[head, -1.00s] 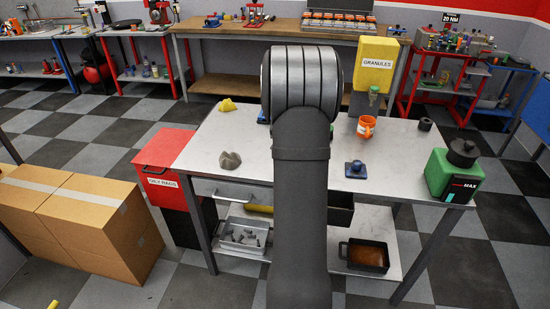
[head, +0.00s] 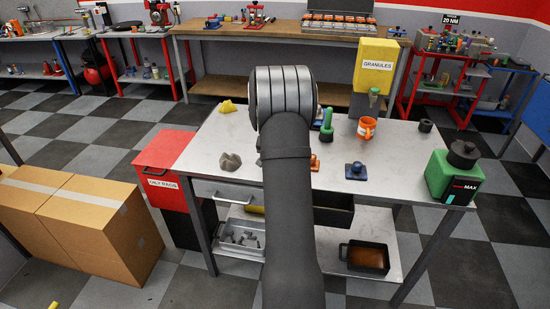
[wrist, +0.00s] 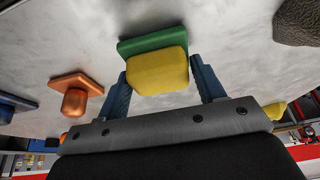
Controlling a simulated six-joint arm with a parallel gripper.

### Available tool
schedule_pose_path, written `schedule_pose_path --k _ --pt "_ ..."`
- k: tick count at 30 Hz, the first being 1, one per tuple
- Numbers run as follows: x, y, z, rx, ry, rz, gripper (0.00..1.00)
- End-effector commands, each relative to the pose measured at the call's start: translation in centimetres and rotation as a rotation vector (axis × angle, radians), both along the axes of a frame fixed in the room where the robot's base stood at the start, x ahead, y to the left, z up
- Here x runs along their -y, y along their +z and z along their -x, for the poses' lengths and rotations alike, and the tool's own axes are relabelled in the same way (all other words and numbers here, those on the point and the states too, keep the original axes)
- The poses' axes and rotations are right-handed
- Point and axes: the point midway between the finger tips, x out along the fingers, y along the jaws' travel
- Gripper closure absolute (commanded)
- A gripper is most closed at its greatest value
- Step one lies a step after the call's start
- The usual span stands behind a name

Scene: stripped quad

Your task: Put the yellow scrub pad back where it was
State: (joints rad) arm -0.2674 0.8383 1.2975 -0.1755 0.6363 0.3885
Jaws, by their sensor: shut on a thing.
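In the wrist view my gripper (wrist: 162,82) is shut on the yellow scrub pad (wrist: 158,75), a rounded yellow block between the blue fingers. A flat green piece (wrist: 150,43) shows directly against the pad's far side. I cannot tell whether it is part of the pad or a separate thing under it, nor whether the pad touches the table. In the head view my arm hides the fingers and the pad.
An orange block-on-plate piece (wrist: 75,92) and a blue one (head: 355,170) stand to one side. A grey crumpled lump (head: 230,161) and a yellow one (head: 228,106) lie on the steel table (head: 205,140).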

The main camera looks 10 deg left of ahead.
Motion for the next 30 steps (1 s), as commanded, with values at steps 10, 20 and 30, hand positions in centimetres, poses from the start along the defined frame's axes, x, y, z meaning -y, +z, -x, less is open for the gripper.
schedule_pose_path --k 10,20,30 --pt "0.0 -0.3 0.0 0.0 0.0 0.0 0.16" --pt "0.0 1.1 0.4 0.001 0.0 0.0 0.16" --pt "0.0 7.2 2.8 0.003 0.0 -0.001 0.16"
